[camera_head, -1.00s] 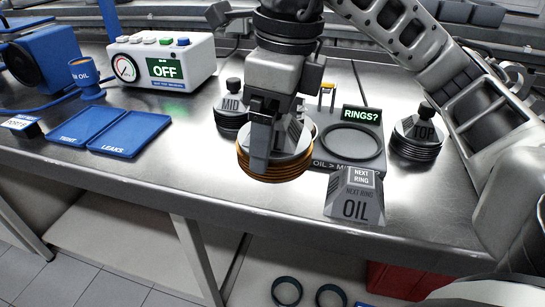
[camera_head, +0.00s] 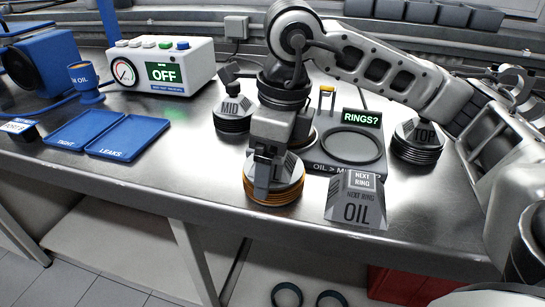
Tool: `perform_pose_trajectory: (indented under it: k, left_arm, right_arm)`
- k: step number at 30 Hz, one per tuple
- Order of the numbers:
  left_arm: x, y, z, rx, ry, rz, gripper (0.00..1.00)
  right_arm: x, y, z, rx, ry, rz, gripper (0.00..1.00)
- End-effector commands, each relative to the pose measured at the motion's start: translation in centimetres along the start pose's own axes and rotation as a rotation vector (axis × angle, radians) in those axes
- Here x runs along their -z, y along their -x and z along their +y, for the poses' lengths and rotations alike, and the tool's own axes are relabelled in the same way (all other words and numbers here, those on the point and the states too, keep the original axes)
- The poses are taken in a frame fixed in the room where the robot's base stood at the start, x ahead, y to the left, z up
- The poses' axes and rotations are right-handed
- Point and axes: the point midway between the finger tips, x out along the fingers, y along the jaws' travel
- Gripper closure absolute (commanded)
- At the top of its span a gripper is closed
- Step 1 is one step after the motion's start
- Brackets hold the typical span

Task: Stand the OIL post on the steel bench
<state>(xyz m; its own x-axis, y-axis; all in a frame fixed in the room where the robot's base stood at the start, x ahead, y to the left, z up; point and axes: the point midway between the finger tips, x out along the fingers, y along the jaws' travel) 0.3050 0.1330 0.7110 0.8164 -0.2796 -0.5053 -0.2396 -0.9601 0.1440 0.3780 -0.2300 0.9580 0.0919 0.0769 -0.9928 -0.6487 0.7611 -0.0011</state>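The post with a stack of copper-coloured rings (camera_head: 286,190), which I take to be the OIL post, is upright at the front of the steel bench (camera_head: 130,182); its label is not readable. My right gripper (camera_head: 262,188) comes down over it from above, one finger in front of its grey top. The fingers hide its knob. The gripper looks shut on it. The post's base is at or very close to the bench top; I cannot tell if it touches. My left gripper is not in view.
A grey NEXT RING OIL sign block (camera_head: 355,203) stands just right of the post. Behind are the MID post (camera_head: 232,116), the RINGS? gauge plate (camera_head: 378,165) and the TOP post (camera_head: 418,142). Blue trays (camera_head: 128,138) lie left. Bare bench lies between trays and post.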

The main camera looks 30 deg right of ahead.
Motion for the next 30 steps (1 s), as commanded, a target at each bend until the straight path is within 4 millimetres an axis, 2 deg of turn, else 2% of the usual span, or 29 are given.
perform_pose_trajectory:
  k: [2, 3, 4, 11, 16, 27, 30]
  left_arm:
    - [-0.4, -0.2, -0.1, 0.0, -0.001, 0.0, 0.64]
    - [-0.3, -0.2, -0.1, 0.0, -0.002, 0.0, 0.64]
    - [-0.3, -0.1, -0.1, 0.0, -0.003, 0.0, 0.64]
    - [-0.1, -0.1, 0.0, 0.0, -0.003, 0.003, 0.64]
    - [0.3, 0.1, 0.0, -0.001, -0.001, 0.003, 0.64]
    - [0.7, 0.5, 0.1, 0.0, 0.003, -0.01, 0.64]
    - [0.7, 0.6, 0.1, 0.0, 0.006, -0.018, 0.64]
  right_arm:
    - [0.0, -0.4, 0.0, 0.0, 0.0, -0.002, 0.46]
    - [0.0, -0.3, 0.0, 0.0, 0.0, 0.0, 0.07]
    - [0.0, -0.3, 0.0, -0.001, 0.0, 0.0, 0.0]
    - [0.0, -0.2, 0.0, -0.001, 0.0, 0.0, 0.0]
    - [-0.1, 1.0, 0.0, 0.0, 0.0, -0.003, 0.0]
    - [-0.1, 9.0, 0.0, 0.003, -0.001, -0.004, 0.0]
    - [-0.1, 10.6, 0.0, 0.002, -0.001, -0.003, 0.0]
